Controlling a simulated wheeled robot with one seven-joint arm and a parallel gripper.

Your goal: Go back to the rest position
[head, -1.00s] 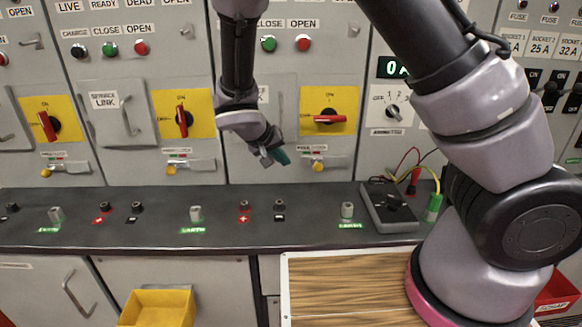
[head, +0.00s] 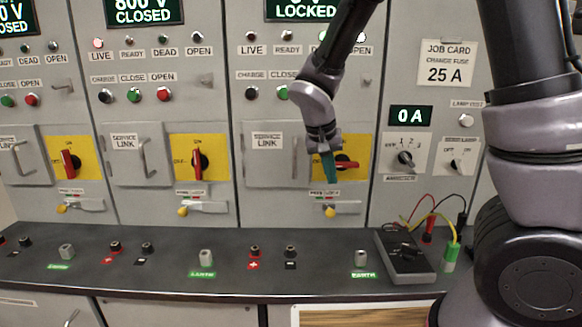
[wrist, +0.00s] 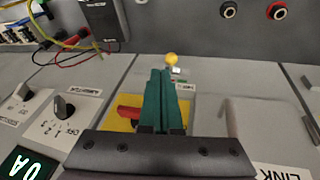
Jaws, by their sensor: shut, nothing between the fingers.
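My gripper (head: 328,165) is in front of the third cabinet from the left in the head view. Its teal fingers point down and are shut with nothing between them. They cover part of the yellow plate (head: 357,178) and its red rotary handle (head: 347,164). In the wrist view the teal fingers (wrist: 158,98) are together in the middle, with the red handle (wrist: 128,113) partly hidden behind them. I cannot tell how close the fingers are to the panel.
A dark counter (head: 160,266) runs below the cabinets, with several terminals. A meter (head: 404,257) with red, black and yellow leads sits on its right. A yellow-knobbed lever (head: 330,211) sticks out below the gripper. A closed service link door (head: 272,168) is left of it.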

